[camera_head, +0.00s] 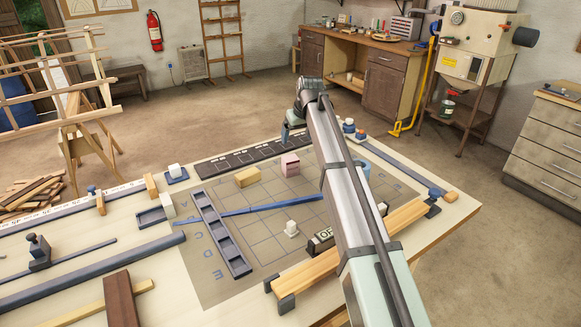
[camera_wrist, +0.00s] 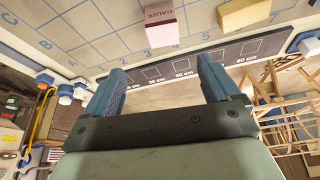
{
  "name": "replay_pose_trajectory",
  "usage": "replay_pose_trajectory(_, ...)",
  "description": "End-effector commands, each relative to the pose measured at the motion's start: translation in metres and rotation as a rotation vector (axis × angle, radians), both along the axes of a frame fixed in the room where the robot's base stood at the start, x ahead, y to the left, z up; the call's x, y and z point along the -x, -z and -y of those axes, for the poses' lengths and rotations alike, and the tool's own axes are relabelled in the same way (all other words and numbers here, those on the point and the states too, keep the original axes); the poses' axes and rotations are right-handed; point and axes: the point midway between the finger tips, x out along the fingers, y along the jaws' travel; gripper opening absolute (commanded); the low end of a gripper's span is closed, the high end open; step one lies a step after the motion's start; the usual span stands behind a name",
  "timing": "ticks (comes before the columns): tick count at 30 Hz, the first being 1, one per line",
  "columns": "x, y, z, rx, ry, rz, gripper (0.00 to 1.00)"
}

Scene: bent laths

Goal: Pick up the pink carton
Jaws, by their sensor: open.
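The pink carton (camera_head: 290,165) stands upright on the gridded mat (camera_head: 262,232), near the dark strip at the mat's far edge. It also shows at the top of the wrist view (camera_wrist: 161,24), with GAUZE printed on it. My gripper (camera_head: 286,134) is beyond the carton in the head view, above the far edge, and partly hidden by my own arm. In the wrist view my blue fingers (camera_wrist: 162,78) are spread wide with nothing between them. The carton lies apart from them, past their tips.
A yellow block (camera_head: 248,177) stands just left of the carton. A wooden bar (camera_head: 300,277) crosses the near right side.

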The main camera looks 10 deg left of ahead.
Motion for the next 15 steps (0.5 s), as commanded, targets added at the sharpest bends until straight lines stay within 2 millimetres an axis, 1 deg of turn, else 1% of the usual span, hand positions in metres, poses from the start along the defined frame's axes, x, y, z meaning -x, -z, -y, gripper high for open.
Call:
replay_pose_trajectory(4, 0.0, 0.005, -0.005, 0.001, -0.007, 0.0, 0.89)
replay_pose_trajectory(7, -0.004, 0.014, -0.007, 0.0, -0.006, 0.0, 0.89)
replay_pose_trajectory(11, -0.01, 0.033, -0.012, 0.001, -0.007, -0.002, 0.89)
replay_pose_trajectory(15, -0.017, 0.056, -0.017, 0.001, -0.005, -0.002, 0.89)
